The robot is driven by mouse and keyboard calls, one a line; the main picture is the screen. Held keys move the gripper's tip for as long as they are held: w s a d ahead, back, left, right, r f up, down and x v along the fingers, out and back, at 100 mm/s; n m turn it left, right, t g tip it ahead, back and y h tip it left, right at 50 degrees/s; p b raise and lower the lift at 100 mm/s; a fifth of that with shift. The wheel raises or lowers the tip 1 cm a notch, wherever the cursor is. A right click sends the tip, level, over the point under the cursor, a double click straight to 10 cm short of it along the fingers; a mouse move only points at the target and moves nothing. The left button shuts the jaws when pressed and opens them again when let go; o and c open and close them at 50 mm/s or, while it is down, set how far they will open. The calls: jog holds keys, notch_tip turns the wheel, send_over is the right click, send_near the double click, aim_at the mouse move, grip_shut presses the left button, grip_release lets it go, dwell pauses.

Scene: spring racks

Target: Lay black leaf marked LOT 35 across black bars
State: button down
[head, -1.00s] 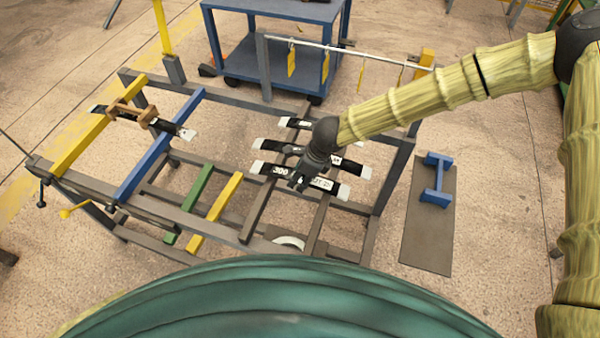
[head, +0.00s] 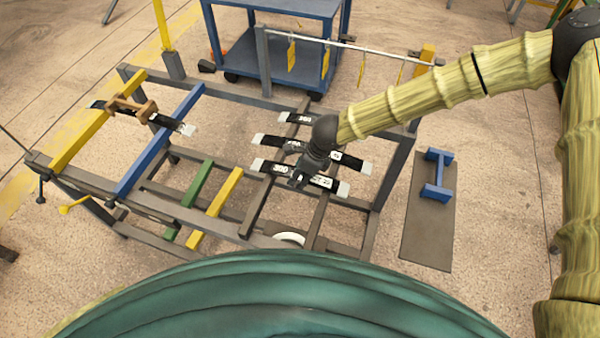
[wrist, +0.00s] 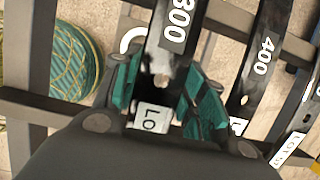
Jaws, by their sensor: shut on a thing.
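My gripper (head: 298,182) is shut on the front black leaf (head: 327,184), which is marked 300 and has pale ends. In the wrist view the green finger pads press on both sides of this leaf (wrist: 173,40). Its white label (wrist: 151,117) shows only "LO"; the number is hidden, so I cannot confirm LOT 35. The leaf lies across, or just above, two dark bars (head: 256,206); I cannot tell which. Behind it lie a second black leaf (head: 352,163), marked 400 in the wrist view (wrist: 262,60), and a third (head: 302,118).
A yellow bar (head: 90,130) and a blue bar (head: 160,143) at left carry another leaf with a wooden piece (head: 130,107). Green (head: 190,196) and yellow (head: 217,208) bars stand mid-rack. A rail with yellow tags (head: 291,54) runs behind. A blue stand (head: 436,175) is at right.

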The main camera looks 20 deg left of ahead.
jog(key=shift+f, duration=0.65)
dwell(0.3)
jog(key=c, duration=0.7)
grip_release()
jog(key=shift+c, duration=0.2)
jog(key=v, duration=1.2)
